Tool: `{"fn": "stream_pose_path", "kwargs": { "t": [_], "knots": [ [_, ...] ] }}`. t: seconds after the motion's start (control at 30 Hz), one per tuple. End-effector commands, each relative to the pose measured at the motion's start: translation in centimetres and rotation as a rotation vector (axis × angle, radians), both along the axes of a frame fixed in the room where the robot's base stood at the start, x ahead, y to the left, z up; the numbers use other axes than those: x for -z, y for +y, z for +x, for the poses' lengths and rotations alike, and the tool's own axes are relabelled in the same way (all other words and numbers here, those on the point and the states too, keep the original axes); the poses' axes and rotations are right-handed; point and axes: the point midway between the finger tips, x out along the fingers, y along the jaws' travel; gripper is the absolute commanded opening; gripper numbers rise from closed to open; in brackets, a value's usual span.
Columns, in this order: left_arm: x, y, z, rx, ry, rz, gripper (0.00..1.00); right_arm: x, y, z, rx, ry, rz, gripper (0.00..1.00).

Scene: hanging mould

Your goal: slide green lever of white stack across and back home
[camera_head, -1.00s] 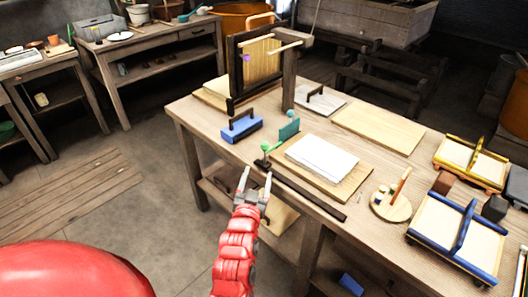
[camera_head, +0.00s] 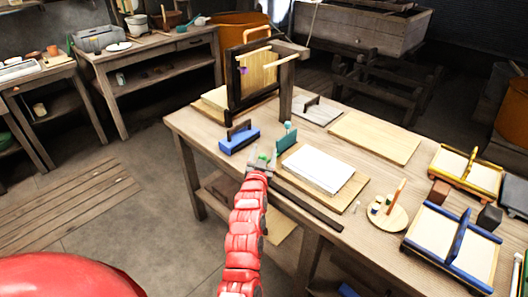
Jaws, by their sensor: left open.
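The white stack (camera_head: 318,167) lies on a wooden board (camera_head: 346,200) near the table's front edge. The green lever (camera_head: 262,158) stands at the left end of a dark rail (camera_head: 306,213) in front of the stack. My left gripper (camera_head: 260,167) is at the green lever, with its open fingers close around or beside it; I cannot tell whether they touch it. The lever's lower part is hidden by the gripper. A teal block (camera_head: 286,138) stands behind the lever, at the left edge of the board. My right gripper is not in view.
A blue block with a dark handle (camera_head: 239,139) sits left of the lever. A dark upright frame (camera_head: 236,80) stands behind it. A round wooden stand with a peg (camera_head: 384,213) and blue-edged tray (camera_head: 452,245) are to the right.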

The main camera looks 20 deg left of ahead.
Motion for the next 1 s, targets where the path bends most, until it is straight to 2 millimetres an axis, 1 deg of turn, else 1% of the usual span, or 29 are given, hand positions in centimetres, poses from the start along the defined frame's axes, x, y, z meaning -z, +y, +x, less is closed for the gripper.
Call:
{"fn": "stream_pose_path", "kwargs": {
  "t": [0.1,0.33,0.37,0.4,0.47,0.5,0.57,0.6,0.73,1.0],
  "knots": [
    [-0.06,0.13,0.35,-0.001,-0.001,0.000,0.69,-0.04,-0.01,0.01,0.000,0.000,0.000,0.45],
    [-0.04,0.14,0.37,-0.001,-0.001,0.000,0.69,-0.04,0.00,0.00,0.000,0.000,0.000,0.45],
    [-0.02,0.13,0.37,-0.001,-0.001,0.000,0.67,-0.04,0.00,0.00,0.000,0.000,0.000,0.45],
    [-0.02,0.12,0.37,-0.001,-0.001,0.000,0.59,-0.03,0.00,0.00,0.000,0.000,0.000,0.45],
    [-0.02,0.12,0.36,-0.001,-0.001,0.000,0.49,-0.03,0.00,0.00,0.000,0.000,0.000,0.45],
    [-0.03,0.11,0.36,-0.001,-0.001,0.000,0.41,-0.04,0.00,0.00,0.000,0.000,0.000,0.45],
    [-0.03,0.11,0.36,-0.001,-0.001,0.000,0.31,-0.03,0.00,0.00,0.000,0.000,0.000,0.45],
    [-0.03,0.11,0.37,0.000,-0.001,0.000,0.23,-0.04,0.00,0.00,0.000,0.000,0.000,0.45],
    [-0.02,0.11,0.35,0.000,-0.001,0.000,0.00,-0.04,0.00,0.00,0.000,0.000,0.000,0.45],
    [-0.02,0.11,0.34,-0.001,-0.001,-0.001,0.00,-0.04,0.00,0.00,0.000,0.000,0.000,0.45]
  ]
}}
